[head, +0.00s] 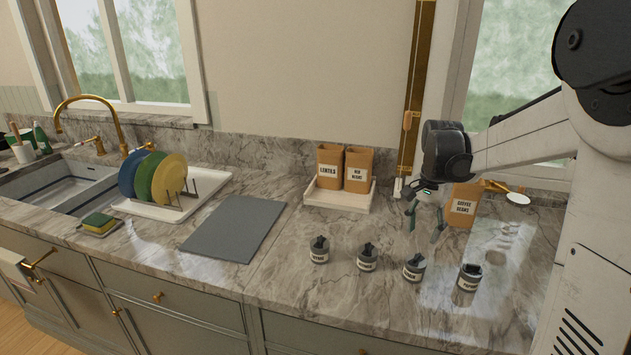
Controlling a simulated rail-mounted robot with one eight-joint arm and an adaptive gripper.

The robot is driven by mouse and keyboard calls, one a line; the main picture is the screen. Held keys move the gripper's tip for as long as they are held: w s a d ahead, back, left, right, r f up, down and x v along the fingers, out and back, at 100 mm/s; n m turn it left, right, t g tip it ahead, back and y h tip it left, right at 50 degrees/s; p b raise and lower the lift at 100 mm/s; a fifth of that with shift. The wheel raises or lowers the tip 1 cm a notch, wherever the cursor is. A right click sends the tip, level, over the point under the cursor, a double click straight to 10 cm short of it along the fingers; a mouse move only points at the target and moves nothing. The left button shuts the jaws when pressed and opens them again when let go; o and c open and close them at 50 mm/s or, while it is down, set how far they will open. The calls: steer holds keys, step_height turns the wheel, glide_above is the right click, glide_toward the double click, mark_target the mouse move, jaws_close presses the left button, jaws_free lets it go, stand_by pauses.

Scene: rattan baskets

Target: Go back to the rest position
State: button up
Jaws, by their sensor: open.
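My gripper (425,222) hangs over the right part of the marble counter, fingers pointing down and spread apart, with nothing between them. A brown paper bag (463,207) with a dark label stands just right of my gripper, and my gripper partly overlaps its left side in the head view. I cannot tell whether a finger touches the bag. Two more brown bags, the left one (328,167) labelled lentils and the right one (358,170), stand upright side by side in a light tray (318,198) against the back wall.
Several small dark labelled jars, including one at the right (469,277), stand in a row along the counter's front. A grey mat (234,229) lies left of them. A dish rack with plates (165,181), a sponge (98,223) and a sink (60,188) are farther left.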

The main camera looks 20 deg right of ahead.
steer(key=s+a+r+n+t+b, duration=0.25)
steer(key=s+a+n+t, duration=0.7)
steer(key=s+a, duration=1.2)
step_height(320, 180, down, 20)
steer(key=w+a+n+g+b, duration=0.1)
steer(key=w+n+g+b, duration=0.1)
steer(key=b, duration=1.7)
steer(key=shift+a+b, duration=0.35)
steer(key=shift+b, duration=0.05)
